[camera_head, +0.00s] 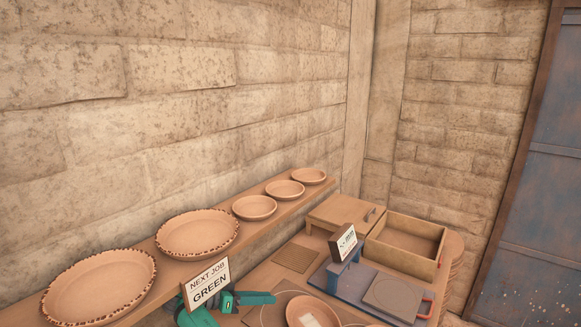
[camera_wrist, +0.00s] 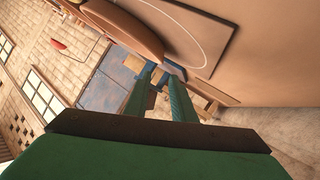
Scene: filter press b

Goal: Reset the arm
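My gripper (camera_head: 262,298) is teal and shows at the bottom of the head view, just right of the "NEXT JOB GREEN" sign (camera_head: 207,284). It is over the near part of the wooden table. In the wrist view its two teal fingers (camera_wrist: 162,82) stand apart with a gap between them. I see nothing held in them. Most of my arm is out of view.
A shelf (camera_head: 288,204) along the wall holds several clay dishes. On the table are a dish (camera_head: 296,308) with a white square, a blue press-like device (camera_head: 342,280) with a grey plate (camera_head: 392,297), a lidded box (camera_head: 338,213) and an open box (camera_head: 405,260).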

